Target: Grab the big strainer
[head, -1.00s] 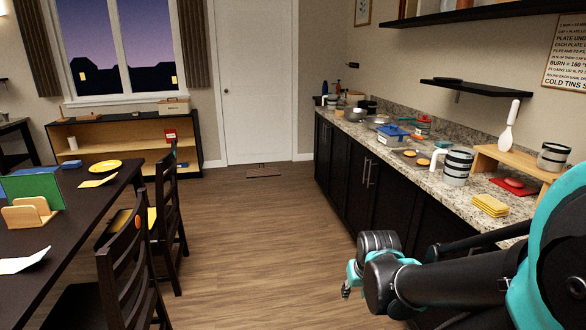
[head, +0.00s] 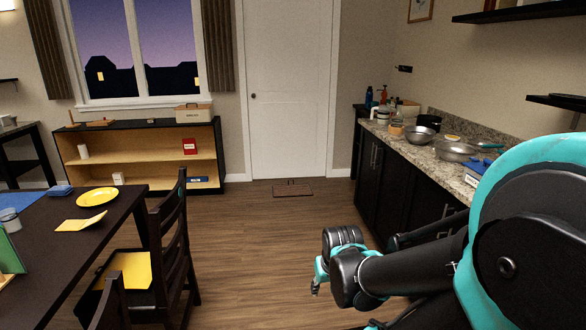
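I cannot clearly make out a big strainer. On the counter at the right of the head view, a wide shallow metal vessel (head: 455,151) sits with a teal handle beside it. Behind it is a darker round metal bowl (head: 421,135). Either could be a strainer, but no mesh or holes can be told at this size. My gripper (head: 317,287) hangs over the floor left of the counter, low and well apart from both. Its fingers are small and partly hidden by my wrist, so their opening is unclear.
The stone counter (head: 399,136) carries bottles, cups and a blue box (head: 478,171) partly behind my arm. A dark table (head: 62,232) and chair (head: 178,255) stand left. Open wood floor (head: 245,245) lies between, leading to a mat (head: 293,190) by the white door (head: 288,85).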

